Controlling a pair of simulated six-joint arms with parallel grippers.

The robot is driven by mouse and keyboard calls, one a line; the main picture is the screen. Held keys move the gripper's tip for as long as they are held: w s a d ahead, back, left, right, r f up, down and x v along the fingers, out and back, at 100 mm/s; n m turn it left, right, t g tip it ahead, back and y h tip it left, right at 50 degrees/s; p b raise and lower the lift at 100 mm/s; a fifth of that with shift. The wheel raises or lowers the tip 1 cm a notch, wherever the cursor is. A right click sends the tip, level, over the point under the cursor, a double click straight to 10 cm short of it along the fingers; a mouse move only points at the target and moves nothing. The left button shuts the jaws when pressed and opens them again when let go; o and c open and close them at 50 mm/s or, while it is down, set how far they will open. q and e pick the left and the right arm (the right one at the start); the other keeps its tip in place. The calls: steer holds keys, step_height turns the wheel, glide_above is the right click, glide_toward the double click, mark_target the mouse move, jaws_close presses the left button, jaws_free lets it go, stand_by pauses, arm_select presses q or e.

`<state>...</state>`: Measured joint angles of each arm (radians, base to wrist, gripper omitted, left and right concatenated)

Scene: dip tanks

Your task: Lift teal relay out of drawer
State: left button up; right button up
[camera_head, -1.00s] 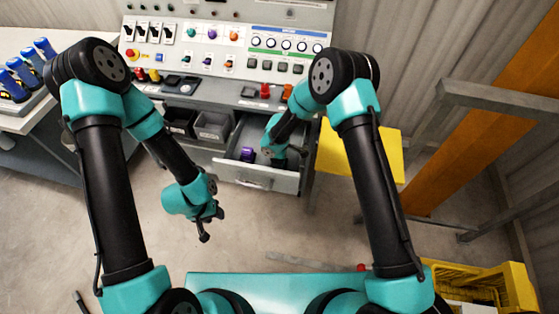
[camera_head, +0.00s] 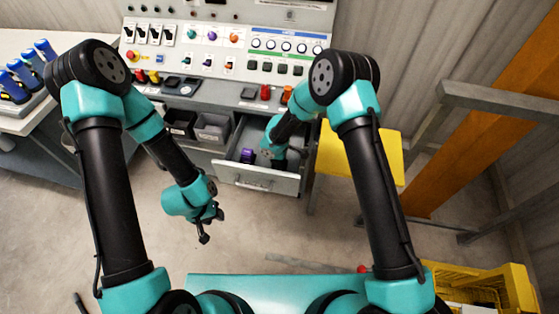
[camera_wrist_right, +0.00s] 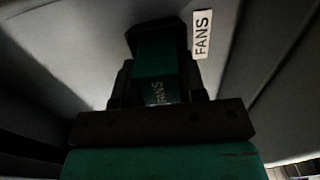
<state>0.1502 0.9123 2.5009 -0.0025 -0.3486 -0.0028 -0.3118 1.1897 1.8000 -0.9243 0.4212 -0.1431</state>
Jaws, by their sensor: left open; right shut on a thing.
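The drawer (camera_head: 255,179) is pulled open under the control panel. My right gripper (camera_head: 277,157) reaches down into the drawer opening at its right side. A purple relay (camera_head: 247,155) stands in the drawer to the left of my right gripper. My left gripper (camera_head: 211,226) is open and empty, out over the floor in front of the drawer.
A FANS label (camera_wrist_right: 202,34) is on a grey surface beside the relay. Grey bins (camera_head: 212,128) sit left of the drawer. A yellow panel (camera_head: 345,155) is close on the right. The control panel (camera_head: 225,50) rises behind. The floor in front is open.

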step_height(320, 180, up, 10)
steer(key=shift+f, duration=0.1)
stand_by(0.4)
stand_by(0.5)
